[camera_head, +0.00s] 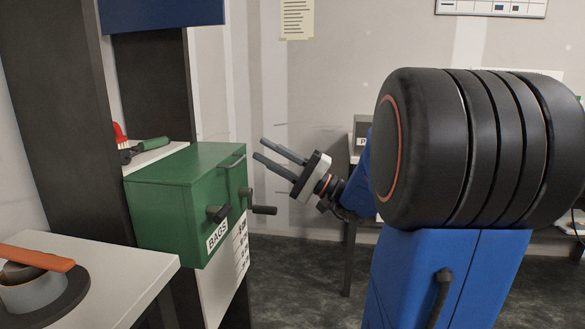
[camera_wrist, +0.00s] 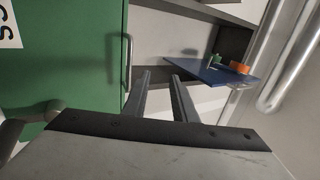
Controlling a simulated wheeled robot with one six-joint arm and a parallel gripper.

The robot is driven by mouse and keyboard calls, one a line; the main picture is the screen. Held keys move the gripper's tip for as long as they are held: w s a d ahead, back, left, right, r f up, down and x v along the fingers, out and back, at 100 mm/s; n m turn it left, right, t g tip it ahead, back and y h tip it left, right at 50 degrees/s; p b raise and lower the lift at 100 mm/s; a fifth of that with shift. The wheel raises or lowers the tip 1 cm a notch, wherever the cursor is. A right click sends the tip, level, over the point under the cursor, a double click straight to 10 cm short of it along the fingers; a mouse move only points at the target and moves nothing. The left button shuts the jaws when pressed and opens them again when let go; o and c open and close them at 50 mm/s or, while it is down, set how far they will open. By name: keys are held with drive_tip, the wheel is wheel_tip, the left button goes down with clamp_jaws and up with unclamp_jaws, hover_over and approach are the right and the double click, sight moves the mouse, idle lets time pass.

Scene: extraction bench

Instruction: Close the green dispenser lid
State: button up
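The green dispenser (camera_head: 160,215) is a box labelled BAGS, mounted against a dark post at the left in the head view. Its green lid (camera_head: 185,165) looks flat across the top, and I make out no clear gap under it. A thin grey handle (camera_head: 236,161) sits at the upper front edge; it also shows in the wrist view (camera_wrist: 127,62).
A red-topped item (camera_head: 120,132) and a green-handled tool (camera_head: 150,145) lie on a shelf behind the box. A white counter (camera_head: 120,290) with a grey roll and an orange bar (camera_head: 36,257) is at front left. A blue board (camera_wrist: 215,75) shows in the wrist view.

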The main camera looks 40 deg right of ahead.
drive_tip(key=v, duration=0.7)
idle(0.6)
